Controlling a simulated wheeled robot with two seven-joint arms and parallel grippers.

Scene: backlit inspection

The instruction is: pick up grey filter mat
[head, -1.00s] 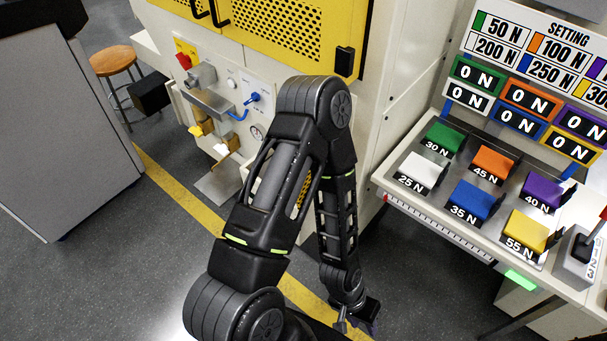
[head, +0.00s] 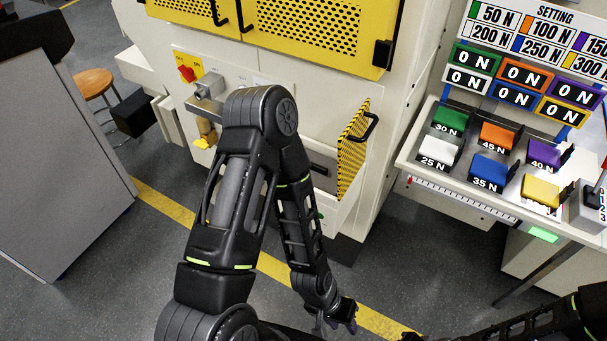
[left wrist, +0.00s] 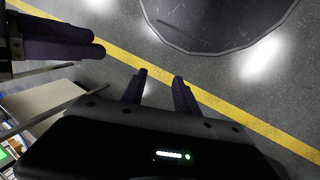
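I cannot make out a grey filter mat for certain in either view. My left gripper (head: 338,322) hangs low over the floor, in front of the cream machine (head: 385,150). In the left wrist view its two dark fingers (left wrist: 160,78) stand apart with only floor between them, so it is open and empty. My right arm (head: 510,325) reaches in from the lower right of the head view. Its gripper (left wrist: 98,42) shows at the left of the left wrist view, its dark fingers close together; whether they are shut is unclear.
A yellow-and-black striped flap (head: 353,150) stands out from the machine front, beside a partly hidden opening. A bench with coloured blocks (head: 490,168) is on the right. A grey cabinet (head: 60,150) and a wooden stool (head: 93,84) are on the left. The floor around the yellow line is open.

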